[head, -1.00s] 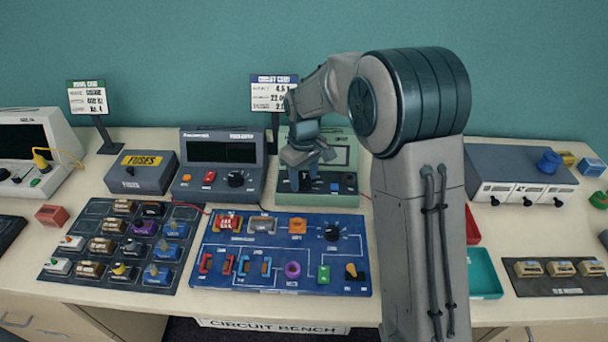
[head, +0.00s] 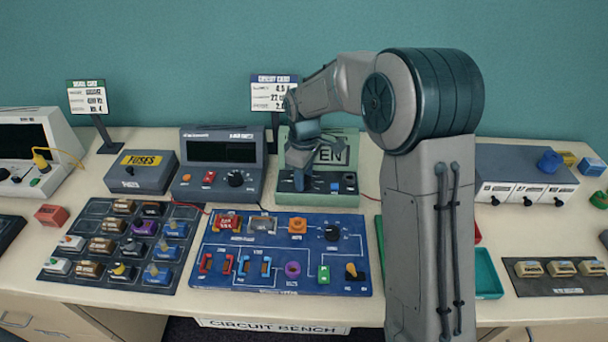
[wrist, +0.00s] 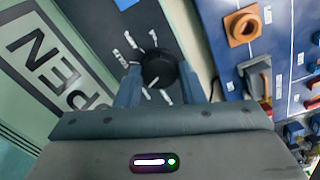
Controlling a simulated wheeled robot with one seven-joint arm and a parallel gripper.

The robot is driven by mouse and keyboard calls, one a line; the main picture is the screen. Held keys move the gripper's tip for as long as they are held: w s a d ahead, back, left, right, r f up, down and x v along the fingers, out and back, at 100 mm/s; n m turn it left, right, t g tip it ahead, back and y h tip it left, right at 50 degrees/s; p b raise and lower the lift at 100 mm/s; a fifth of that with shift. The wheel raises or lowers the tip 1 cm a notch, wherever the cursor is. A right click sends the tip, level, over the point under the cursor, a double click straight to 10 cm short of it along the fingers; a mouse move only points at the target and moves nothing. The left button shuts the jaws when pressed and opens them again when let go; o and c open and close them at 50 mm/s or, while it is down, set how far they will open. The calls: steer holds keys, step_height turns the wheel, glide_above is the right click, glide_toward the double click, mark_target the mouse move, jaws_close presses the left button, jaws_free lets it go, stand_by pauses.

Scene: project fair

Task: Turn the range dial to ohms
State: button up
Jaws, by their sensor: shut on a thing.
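The range dial (wrist: 158,68) is a round black knob on the dark front panel of the green meter (wrist: 85,35). In the head view my gripper (head: 299,180) reaches down onto the left part of the meter's panel and hides the dial. The meter's pale display (head: 338,152) shows large dark letters, partly hidden; "PEN" reads sideways in the wrist view.
A blue circuit board (head: 213,268) lies just in front of the meter. A grey bench meter (head: 222,150) with its own black knob stands to the left. A sign (head: 273,92) stands behind. A teal tray (head: 487,270) lies right of my arm.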

steer(key=shift+n, duration=1.2)
steer(key=o, duration=1)
steer(key=shift+r, duration=0.1)
step_height(320, 180, up, 14)
steer(key=shift+d, duration=0.1)
